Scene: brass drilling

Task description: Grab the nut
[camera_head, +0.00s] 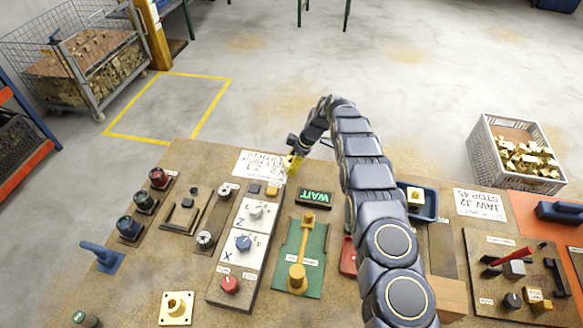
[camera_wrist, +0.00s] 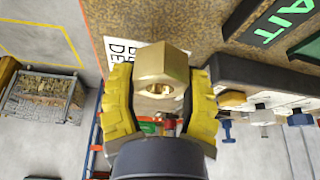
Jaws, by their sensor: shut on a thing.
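My gripper (camera_head: 293,162) is over the far edge of the workbench, left of the lit WAIT sign. In the wrist view, its two yellow ridged fingers (camera_wrist: 161,88) are closed on the sides of a brass nut (camera_wrist: 163,64). The nut has flat faces and a hole facing the camera, and it sits between the fingertips, clear of the bench. In the head view the held nut is too small and covered to make out.
A control panel (camera_head: 228,262) with knobs stands near the gripper, beside a green plate (camera_head: 313,266). A blue tray (camera_head: 431,206) holds a brass piece right of my arm. A grey crate (camera_head: 486,165) of brass parts stands beyond the bench. Floor behind is open.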

